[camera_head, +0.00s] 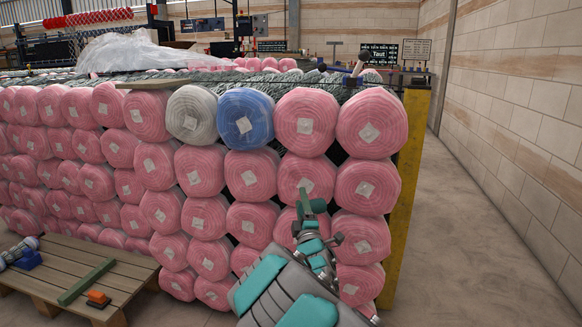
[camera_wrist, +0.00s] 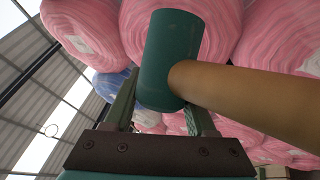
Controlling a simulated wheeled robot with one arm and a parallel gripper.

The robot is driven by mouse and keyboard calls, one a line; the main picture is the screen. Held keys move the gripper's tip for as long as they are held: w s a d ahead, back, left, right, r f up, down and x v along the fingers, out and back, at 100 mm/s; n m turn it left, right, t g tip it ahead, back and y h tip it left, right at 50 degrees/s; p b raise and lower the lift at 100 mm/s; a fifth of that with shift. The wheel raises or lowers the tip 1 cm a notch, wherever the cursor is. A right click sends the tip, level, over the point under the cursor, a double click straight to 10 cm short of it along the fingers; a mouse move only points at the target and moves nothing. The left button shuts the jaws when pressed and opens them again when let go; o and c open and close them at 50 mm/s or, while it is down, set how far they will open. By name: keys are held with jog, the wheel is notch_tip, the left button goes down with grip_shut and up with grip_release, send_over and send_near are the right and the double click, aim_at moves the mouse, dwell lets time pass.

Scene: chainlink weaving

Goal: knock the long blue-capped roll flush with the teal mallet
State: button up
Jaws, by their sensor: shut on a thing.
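The blue-capped roll (camera_head: 245,118) lies in the top row of the stack, between a white-capped roll (camera_head: 192,114) and a pink one (camera_head: 306,122). How far its face stands out from its neighbours is hard to tell from the front. Part of its blue face also shows behind the fingers in the wrist view (camera_wrist: 108,85). My gripper (camera_wrist: 163,105) is shut on the teal mallet (camera_wrist: 172,48), whose wooden handle (camera_wrist: 255,100) runs off to the right. In the head view my gripper (camera_head: 308,212) is in front of the lower pink rolls, below and right of the blue one.
A yellow post (camera_head: 407,190) edges the stack on the right, with open floor (camera_head: 480,240) beyond it. A wooden pallet (camera_head: 125,270) at the lower left carries a green bar (camera_head: 86,281) and small tools. Another mallet-like tool (camera_head: 357,65) lies on top of the stack.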

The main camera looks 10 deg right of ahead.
grip_shut()
